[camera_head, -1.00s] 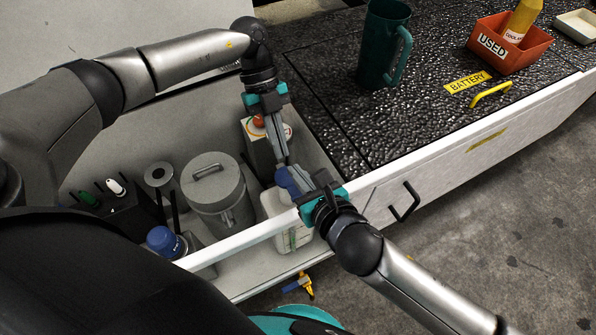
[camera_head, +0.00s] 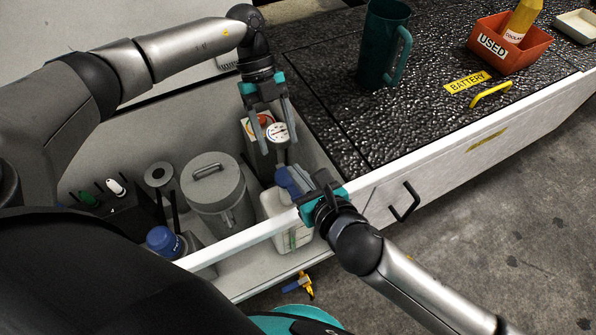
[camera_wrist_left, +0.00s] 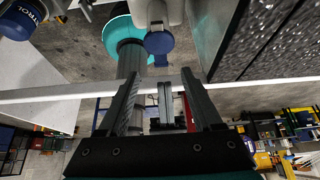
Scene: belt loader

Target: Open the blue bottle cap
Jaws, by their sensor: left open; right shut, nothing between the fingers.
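A white bottle (camera_head: 277,207) with a blue cap (camera_head: 284,179) stands in the sunken tray. The cap also shows in the left wrist view (camera_wrist_left: 159,43), where it looks like a flap tilted away from the neck; I cannot tell whether it is open. My left gripper (camera_head: 279,147) is open and empty, fingers pointing down, a little above and behind the cap. My right gripper (camera_head: 300,181) is shut with nothing in it, beside the cap on its right; I cannot tell whether they touch. The right gripper partly hides the bottle's top.
A grey lidded canister (camera_head: 214,195) and another container with a blue top (camera_head: 162,240) stand to the left in the tray. A box with round coloured marks (camera_head: 257,122) is behind my left gripper. A teal jug (camera_head: 383,45) and a red bin (camera_head: 510,50) stand on the black top.

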